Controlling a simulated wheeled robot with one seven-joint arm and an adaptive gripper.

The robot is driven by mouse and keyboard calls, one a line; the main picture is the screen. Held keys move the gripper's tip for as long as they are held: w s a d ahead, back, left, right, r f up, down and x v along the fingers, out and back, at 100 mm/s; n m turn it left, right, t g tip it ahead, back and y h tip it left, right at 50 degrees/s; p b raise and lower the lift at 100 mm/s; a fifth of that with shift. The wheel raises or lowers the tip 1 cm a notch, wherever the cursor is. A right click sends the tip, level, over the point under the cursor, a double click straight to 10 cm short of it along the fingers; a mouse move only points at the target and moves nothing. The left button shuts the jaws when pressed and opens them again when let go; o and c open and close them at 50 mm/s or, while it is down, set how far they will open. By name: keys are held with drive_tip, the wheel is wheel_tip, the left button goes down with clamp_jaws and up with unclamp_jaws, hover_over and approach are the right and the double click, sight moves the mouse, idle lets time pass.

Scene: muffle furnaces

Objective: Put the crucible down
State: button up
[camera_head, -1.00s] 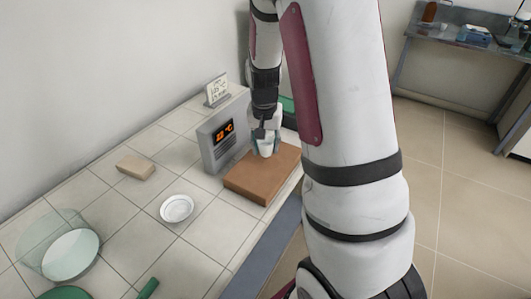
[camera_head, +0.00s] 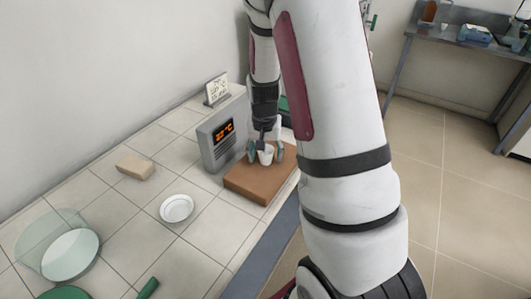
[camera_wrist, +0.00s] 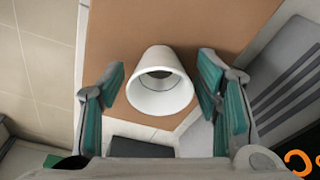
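The white crucible (camera_head: 266,155) stands upright on the brown block (camera_head: 254,187) beside the grey unit with the orange display. It also shows in the wrist view (camera_wrist: 160,82), mouth toward the camera and empty as far as I can see, over the brown surface (camera_wrist: 200,22). My gripper (camera_head: 265,152) is around the crucible. In the wrist view its teal-padded fingers (camera_wrist: 163,88) are spread wide, with a gap on both sides of the crucible, touching neither side.
The grey unit (camera_head: 222,137) with an orange display stands close on the left. A small sign (camera_head: 216,90) is behind it. A tan block (camera_head: 136,167), a white dish (camera_head: 177,208) and a glass vessel (camera_head: 70,254) lie on the tiled bench. Tiles between them are clear.

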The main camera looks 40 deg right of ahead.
sight(264, 156)
drive_tip(key=shift+r, duration=0.1)
wheel_tip(264, 156, up, 12)
drive_tip(key=s+a, duration=0.1)
drive_tip(key=a, duration=0.1)
drive_tip(key=s+a+r+n+t, duration=0.1)
drive_tip(key=s+a+r+n, duration=0.1)
drive_tip(key=s+a+r, duration=0.4)
drive_tip(key=s+a+r+n, duration=0.3)
drive_tip(key=s+a, duration=0.2)
drive_tip(key=s, duration=0.3)
drive_tip(key=s+a+r+n+t+y, duration=0.1)
drive_tip(key=s+a+r+n, duration=0.2)
drive_tip(key=s+a, duration=0.3)
drive_tip(key=shift+s+a+r+n+p, duration=0.15)
drive_tip(key=shift+s+r+n+p, duration=0.4)
drive_tip(key=shift+s, duration=0.7)
drive_tip(key=shift+f, duration=0.2)
wheel_tip(264, 156, up, 2)
drive_tip(key=shift+r+t+p, duration=0.25)
drive_tip(key=shift+t+p, duration=0.25)
drive_tip(key=shift+p, duration=0.4)
